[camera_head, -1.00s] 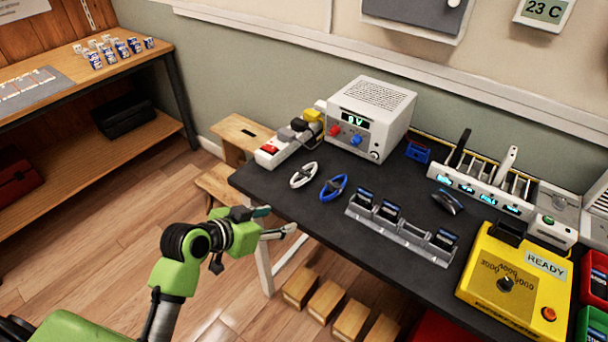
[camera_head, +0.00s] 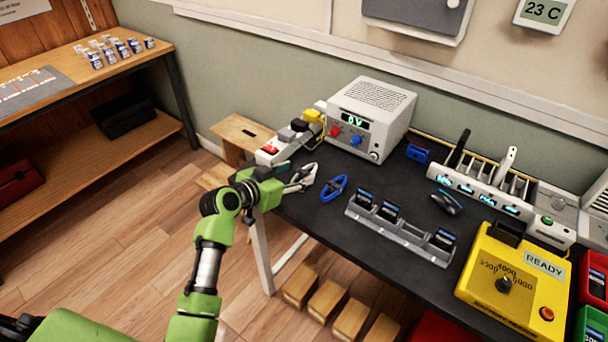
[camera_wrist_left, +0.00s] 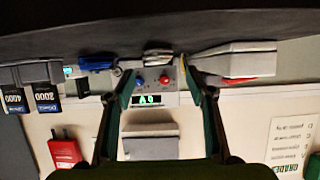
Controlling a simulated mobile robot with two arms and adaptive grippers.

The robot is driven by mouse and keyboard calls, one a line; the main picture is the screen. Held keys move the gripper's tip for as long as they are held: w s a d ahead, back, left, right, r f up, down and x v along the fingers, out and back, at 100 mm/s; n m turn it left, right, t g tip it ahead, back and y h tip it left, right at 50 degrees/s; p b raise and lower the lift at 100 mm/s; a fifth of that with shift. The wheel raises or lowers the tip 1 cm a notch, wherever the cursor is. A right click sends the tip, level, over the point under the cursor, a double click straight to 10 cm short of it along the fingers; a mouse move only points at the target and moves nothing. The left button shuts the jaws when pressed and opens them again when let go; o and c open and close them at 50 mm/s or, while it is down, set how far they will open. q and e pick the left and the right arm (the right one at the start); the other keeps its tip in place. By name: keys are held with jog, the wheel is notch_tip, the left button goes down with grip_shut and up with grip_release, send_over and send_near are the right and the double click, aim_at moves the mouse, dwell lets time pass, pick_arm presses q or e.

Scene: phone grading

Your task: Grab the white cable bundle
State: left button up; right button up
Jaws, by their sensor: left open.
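The white cable bundle (camera_head: 307,174) lies on the dark tabletop near its left edge, left of the blue cable bundle (camera_head: 333,188). My left gripper (camera_head: 294,178) is at the table's left edge, open, with its fingers reaching up to the white bundle and partly hiding it. In the left wrist view, the white bundle (camera_wrist_left: 158,57) shows ahead between the two open fingers (camera_wrist_left: 163,82), and the blue bundle (camera_wrist_left: 97,62) is off to the left. Whether a finger touches the white bundle cannot be told. My right gripper is not in view.
A power strip (camera_head: 268,155) with plugs lies just behind the white bundle. A white power supply (camera_head: 372,115) stands farther back. A grey phone rack (camera_head: 400,232) lies to the right, and a yellow tester (camera_head: 515,285) stands at the right front.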

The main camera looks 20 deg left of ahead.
aim_at(307, 169)
pick_arm(q)
jog(key=shift+x, duration=2.3)
jog(key=shift+r, duration=0.1)
jog(key=c, duration=1.2)
